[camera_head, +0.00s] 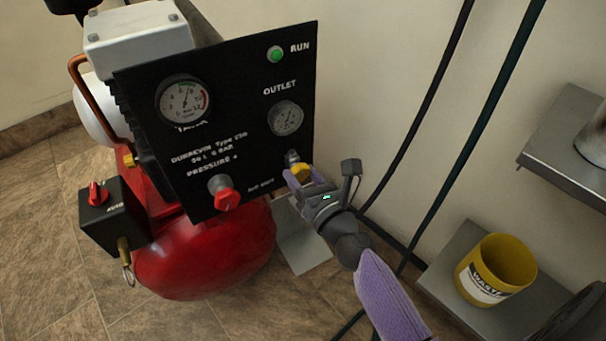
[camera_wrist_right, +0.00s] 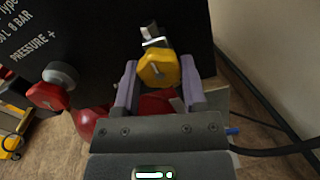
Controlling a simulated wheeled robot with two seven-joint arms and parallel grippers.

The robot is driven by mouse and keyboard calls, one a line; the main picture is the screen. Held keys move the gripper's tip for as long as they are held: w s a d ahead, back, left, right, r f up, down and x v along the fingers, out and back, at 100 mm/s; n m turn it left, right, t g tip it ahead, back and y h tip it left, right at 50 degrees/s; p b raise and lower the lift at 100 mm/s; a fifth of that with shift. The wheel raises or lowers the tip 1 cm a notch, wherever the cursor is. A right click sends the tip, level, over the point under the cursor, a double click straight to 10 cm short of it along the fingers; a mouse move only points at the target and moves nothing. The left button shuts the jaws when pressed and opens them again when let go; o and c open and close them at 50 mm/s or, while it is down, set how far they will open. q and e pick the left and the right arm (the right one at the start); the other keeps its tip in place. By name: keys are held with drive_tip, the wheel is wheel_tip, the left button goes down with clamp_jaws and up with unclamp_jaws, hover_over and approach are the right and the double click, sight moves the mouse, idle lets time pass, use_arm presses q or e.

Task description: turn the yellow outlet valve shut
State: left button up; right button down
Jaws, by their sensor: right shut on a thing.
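The yellow outlet valve (camera_head: 300,172) is a knob at the lower right of the black panel (camera_head: 240,120), below the outlet gauge (camera_head: 286,118). My right gripper (camera_head: 298,178) is at the valve. In the right wrist view the yellow valve (camera_wrist_right: 158,70) sits between the two purple fingers of the right gripper (camera_wrist_right: 160,88), on a metal stem. The right gripper is shut on the valve. My left gripper is in neither view.
A red knob (camera_head: 226,199) projects from the panel left of the valve, and a red tank (camera_head: 205,255) lies below. A black switch box (camera_head: 112,222) is at the left. A yellow waste bin (camera_head: 497,268) stands on a grey shelf at the right. Dark hoses hang along the wall.

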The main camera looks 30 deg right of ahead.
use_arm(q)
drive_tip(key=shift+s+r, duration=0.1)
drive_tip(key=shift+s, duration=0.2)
use_arm(e)
drive_tip(key=shift+c, duration=2.1)
unclamp_jaws()
drive_tip(key=shift+o, duration=1.4)
drive_tip(key=s, duration=1)
